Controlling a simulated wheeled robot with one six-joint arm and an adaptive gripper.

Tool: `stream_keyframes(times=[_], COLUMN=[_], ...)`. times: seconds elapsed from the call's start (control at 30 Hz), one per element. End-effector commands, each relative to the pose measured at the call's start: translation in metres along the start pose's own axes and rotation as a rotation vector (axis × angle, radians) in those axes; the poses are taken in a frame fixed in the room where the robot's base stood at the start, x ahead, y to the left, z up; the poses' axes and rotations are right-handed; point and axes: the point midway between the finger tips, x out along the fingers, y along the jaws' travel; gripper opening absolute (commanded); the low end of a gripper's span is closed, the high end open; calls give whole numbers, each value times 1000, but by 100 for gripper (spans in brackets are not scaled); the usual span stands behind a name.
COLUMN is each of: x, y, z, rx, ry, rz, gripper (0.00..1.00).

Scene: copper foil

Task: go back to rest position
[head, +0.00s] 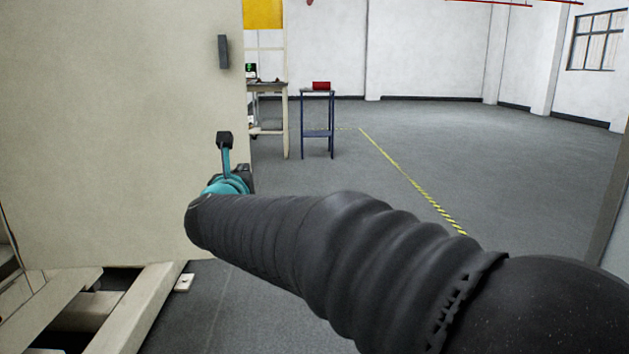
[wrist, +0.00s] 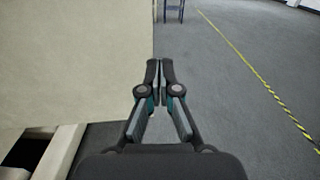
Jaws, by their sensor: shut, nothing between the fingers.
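My gripper (wrist: 160,72) shows in the middle of the wrist view, its two dark fingers together with nothing between them. In the head view my gripper is mostly hidden behind the end of my arm, which reaches from the lower right toward the left. A teal wrist part shows beyond the arm's black cover. In the wrist view the gripper points past the edge of a large beige panel, toward open floor.
The large beige panel (head: 120,110) stands close on the left, with a dark handle (head: 223,51). Pale beams (head: 140,310) lie low at its base. A blue stand (head: 317,120) holds a red box (head: 321,86) beside a workbench (head: 268,92). Grey floor (head: 500,160) is clear beyond a yellow-black line (head: 410,180).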

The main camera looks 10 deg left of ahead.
Motion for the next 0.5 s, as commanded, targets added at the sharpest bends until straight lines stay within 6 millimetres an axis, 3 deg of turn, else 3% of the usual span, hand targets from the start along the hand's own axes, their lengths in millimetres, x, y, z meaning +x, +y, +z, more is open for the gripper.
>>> stream_keyframes(times=[0.17, 0.27, 0.4, 0.5], x=[-3, -14, -50, -80], y=[34, 65, 90, 82], z=[-13, -43, -81, -104], rx=[-333, -636, -1071, -1378], ry=[15, 10, -56, -127], rz=[162, 332, 585, 757], gripper=[0, 0, 0, 0])
